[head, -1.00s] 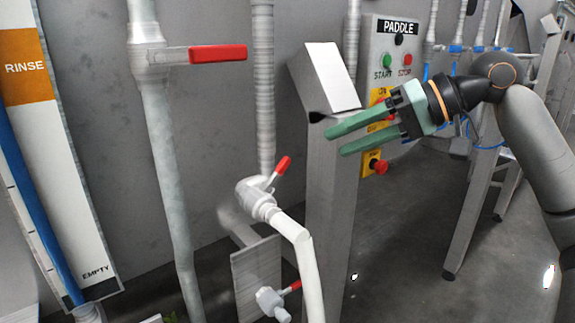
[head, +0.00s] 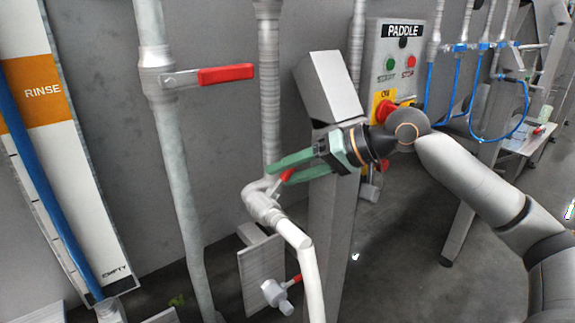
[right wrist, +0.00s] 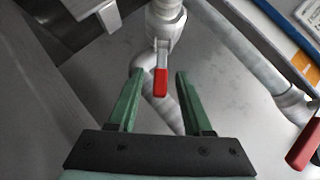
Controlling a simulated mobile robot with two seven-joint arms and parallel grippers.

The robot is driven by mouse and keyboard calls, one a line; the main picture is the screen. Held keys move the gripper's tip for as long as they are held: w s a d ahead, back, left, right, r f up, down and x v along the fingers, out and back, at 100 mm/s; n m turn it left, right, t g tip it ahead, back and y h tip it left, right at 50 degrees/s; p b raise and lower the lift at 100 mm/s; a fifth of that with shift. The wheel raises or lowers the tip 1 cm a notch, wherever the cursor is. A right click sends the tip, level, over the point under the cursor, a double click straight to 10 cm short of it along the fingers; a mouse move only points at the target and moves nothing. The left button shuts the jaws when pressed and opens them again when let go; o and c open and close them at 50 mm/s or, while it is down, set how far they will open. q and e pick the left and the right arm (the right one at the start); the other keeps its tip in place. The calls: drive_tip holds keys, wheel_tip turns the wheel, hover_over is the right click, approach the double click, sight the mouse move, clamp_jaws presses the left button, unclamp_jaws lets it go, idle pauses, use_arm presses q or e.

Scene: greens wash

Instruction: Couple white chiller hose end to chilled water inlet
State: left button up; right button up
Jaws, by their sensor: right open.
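A white hose (head: 309,275) runs up to a pale valve fitting (head: 262,204) on the grey wall pipe; its upper end meets the fitting, but I cannot tell whether it is locked. The fitting's small red lever (head: 287,175) points up and right. My right gripper (head: 276,172) is open, its green fingers by this lever. In the right wrist view, the red lever (right wrist: 160,82) shows between the open fingers of my right gripper (right wrist: 160,76), with clear gaps on both sides. A lower valve (head: 276,295) with a red handle sits on a plate. No label names the inlet. My left gripper is out of view.
A pipe valve with a long red handle (head: 226,74) stands to the left. A grey post with a slanted top (head: 330,88) stands close behind my right gripper. The PADDLE control panel (head: 395,65) is behind my arm. A RINSE gauge board (head: 45,95) is far left.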

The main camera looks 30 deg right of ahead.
drive_tip(key=shift+w+a+f, duration=0.1)
drive_tip(key=shift+w+a, duration=0.05)
clamp_jaws()
idle(0.4)
